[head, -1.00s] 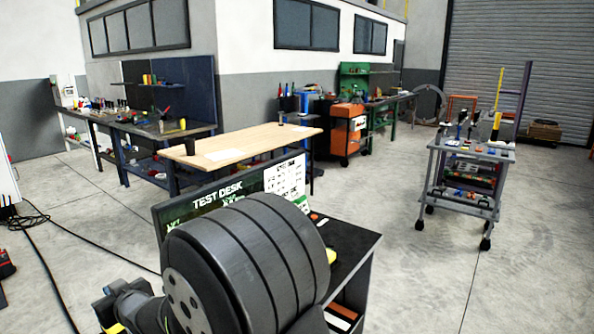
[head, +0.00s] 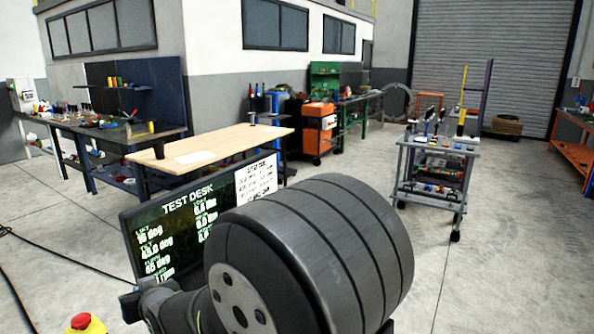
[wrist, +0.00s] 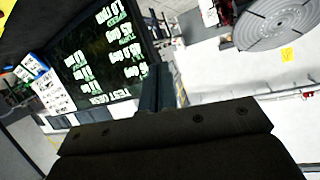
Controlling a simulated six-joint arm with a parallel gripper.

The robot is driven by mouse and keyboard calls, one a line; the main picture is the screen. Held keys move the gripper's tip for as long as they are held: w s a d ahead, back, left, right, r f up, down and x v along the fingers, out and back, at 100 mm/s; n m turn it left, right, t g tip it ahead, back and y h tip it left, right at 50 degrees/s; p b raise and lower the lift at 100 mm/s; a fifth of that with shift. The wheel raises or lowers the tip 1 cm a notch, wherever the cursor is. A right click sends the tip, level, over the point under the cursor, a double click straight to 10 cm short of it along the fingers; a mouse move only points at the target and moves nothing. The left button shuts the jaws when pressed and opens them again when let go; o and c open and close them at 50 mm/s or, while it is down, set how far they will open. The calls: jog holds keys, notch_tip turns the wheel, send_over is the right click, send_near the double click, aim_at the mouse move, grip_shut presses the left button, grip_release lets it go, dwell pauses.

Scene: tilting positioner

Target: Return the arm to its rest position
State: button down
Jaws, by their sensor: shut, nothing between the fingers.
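My gripper (wrist: 158,78) shows in the wrist view, its dark fingers together with nothing between them. It is in free space, with the dark test desk screen (wrist: 95,60) behind it on the left. A round grey slotted disc (wrist: 275,22) lies at the upper right of the wrist view, apart from the fingers. In the head view a large dark rounded link of my arm fills the lower middle and my gripper is not visible there. The screen (head: 185,215) is partly hidden behind that link; it reads "TEST DESK" with lift, tilt and turn values.
A red and yellow stop button (head: 86,323) is at the bottom left. A wooden-topped table (head: 215,145) stands behind the screen. A tool trolley (head: 437,165) stands on the right, with open floor around it. A cluttered workbench (head: 100,130) is at the far left.

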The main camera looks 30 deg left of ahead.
jog(key=w+d+f+m+h, duration=0.1)
jog(key=w+d+m+h, duration=0.2)
jog(key=w, duration=0.4)
jog(key=w+d+m+t, duration=0.1)
jog(key=w+d+m, duration=0.3)
jog(key=w, duration=0.2)
jog(key=w+d+f+m+h, duration=0.1)
jog(key=w+d+m+h, duration=0.2)
jog(key=w, duration=0.4)
jog(key=w+d+r+m+g+y, duration=0.1)
jog(key=w+d+r+m+y, duration=0.1)
jog(key=w+d+r+m, duration=0.1)
jog(key=w+d+r+m+g+y, duration=0.1)
jog(key=w+d+r+m, duration=0.3)
jog(key=w+d, duration=0.3)
jog(key=shift+d+r+m+y, duration=0.3)
jog(key=shift+d+m+y, duration=0.15)
jog(key=shift+d, duration=0.65)
